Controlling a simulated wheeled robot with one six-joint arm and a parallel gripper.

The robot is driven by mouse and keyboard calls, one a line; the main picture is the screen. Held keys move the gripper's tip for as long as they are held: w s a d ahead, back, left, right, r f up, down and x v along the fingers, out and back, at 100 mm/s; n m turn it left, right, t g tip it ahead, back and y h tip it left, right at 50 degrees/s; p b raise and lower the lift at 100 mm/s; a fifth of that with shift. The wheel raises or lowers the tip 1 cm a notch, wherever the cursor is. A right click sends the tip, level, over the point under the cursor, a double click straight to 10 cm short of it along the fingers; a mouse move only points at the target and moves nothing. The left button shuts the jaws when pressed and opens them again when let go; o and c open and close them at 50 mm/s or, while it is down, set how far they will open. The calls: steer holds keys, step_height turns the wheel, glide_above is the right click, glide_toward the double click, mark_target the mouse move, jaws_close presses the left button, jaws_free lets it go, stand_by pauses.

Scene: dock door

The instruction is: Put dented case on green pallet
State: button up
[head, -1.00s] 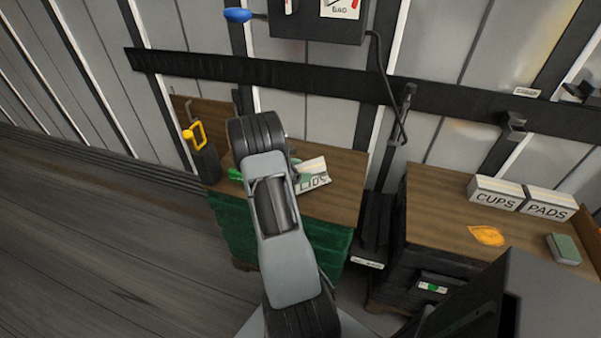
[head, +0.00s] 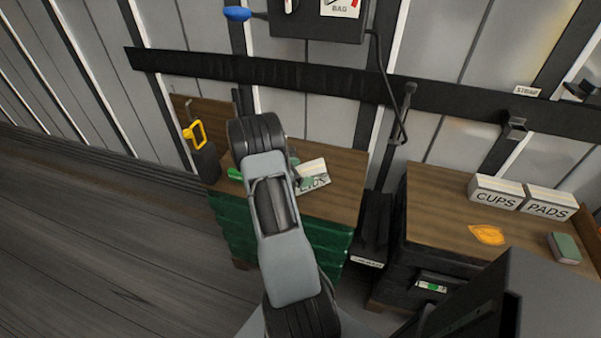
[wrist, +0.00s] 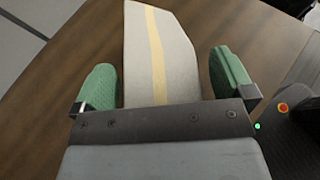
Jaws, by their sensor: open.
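The dented case (head: 313,167) is a pale box with a dark label, partly covered. My gripper (wrist: 162,65) is open, with one green finger on each side of the case; a gap shows on the right, and I cannot tell whether the left finger touches. In the head view my arm hides the case's left part and most of the gripper.
Boxes marked CUPS (head: 495,193) and PADS (head: 549,204) stand on a dark stand at right, with an orange leaf-shaped item (head: 487,235) and a green block (head: 564,248). A yellow-handled tool (head: 196,134) is at left. A control box (head: 318,22) hangs above.

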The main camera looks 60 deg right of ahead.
steer(key=shift+r, duration=0.1)
steer(key=shift+r+p, duration=0.25)
steer(key=shift+p, duration=0.1)
steer(key=v, duration=1.2)
steer(key=s+a+r+m+t+y, duration=0.3)
steer(key=a+m+y, duration=0.1)
steer(key=a, duration=0.6)
steer(key=s+a+r+m+t+y, duration=0.3)
steer(key=a+r+m+y, duration=0.1)
steer(key=a, duration=0.7)
steer(key=s+a+r+m+t+y, duration=0.3)
steer(key=a+r+m+y, duration=0.1)
steer(key=a, duration=0.6)
steer(key=shift+s+a+r+t+b, duration=0.25)
steer(key=shift+s+a+t+b, duration=0.05)
steer(key=shift+s, duration=0.05)
steer(key=shift+r, duration=0.1)
